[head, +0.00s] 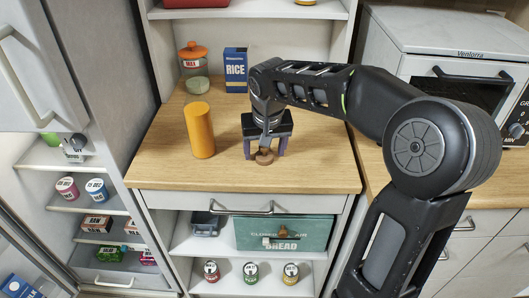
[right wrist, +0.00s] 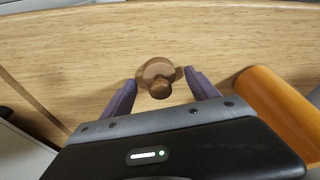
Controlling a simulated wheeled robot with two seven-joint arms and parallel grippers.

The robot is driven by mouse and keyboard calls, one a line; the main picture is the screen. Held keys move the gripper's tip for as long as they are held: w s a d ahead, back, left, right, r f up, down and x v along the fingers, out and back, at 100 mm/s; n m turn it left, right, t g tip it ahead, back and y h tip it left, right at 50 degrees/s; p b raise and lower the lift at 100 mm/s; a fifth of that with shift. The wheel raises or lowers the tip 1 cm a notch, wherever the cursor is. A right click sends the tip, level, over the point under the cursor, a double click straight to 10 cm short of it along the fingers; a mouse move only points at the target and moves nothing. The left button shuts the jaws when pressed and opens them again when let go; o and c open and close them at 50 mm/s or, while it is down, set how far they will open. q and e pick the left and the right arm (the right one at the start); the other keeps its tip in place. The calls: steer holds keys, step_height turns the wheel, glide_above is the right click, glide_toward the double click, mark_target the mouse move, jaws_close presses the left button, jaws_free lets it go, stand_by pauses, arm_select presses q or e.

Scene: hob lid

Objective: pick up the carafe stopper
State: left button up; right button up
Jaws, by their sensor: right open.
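The carafe stopper (head: 264,157) looks like a small brown wooden piece with a round base and a knob. It stands on the wooden counter near its front edge. In the right wrist view the stopper (right wrist: 158,78) lies just beyond and between the fingertips. My right gripper (head: 264,152) is open, with its purple fingers (right wrist: 160,82) on either side of the stopper. I cannot tell whether either finger touches it. My left gripper is in neither view.
An orange cylinder (head: 199,130) stands close to the left of my right gripper; it also shows in the right wrist view (right wrist: 275,108). A blue rice box (head: 235,70) and an orange-lidded jar (head: 193,60) stand behind. The counter's front left (head: 160,172) is clear.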

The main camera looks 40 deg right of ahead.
steer(key=shift+c, duration=0.2)
stand_by(0.3)
steer(key=c, duration=1.4)
